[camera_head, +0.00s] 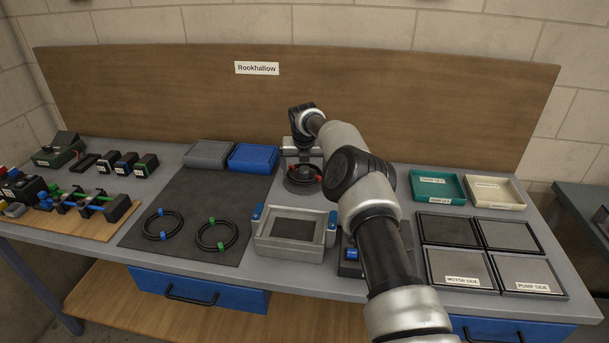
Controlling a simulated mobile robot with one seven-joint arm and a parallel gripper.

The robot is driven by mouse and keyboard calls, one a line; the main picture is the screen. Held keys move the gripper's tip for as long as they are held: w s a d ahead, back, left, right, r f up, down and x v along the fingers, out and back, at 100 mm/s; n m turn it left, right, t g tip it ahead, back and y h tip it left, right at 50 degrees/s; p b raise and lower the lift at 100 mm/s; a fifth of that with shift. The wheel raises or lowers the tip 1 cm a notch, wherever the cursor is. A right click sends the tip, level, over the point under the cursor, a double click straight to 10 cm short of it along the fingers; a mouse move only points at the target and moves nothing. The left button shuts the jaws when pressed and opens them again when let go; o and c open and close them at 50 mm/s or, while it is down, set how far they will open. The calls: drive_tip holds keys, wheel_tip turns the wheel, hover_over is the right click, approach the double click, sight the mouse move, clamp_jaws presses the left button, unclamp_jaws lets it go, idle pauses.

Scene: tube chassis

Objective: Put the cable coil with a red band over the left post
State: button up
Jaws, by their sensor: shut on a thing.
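A black cable coil with red bands (292,182) is at the back middle of the bench, below my gripper (300,163). My gripper points down and is shut on this coil. The fingertips are small and dark here, so the exact grip point is unclear. I cannot tell whether the coil hangs clear or touches what is under it. I cannot make out the left post; the coil and my arm cover that part of the bench.
A coil with blue bands (147,231) and one with green bands (199,242) lie on the dark mat (190,255). A grey fixture with blue clips (290,246) stands in front. Blue (253,157), grey (209,153), teal (437,187) and cream (495,191) trays stand around.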

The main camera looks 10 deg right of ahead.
drive_tip(key=shift+f, duration=1.15)
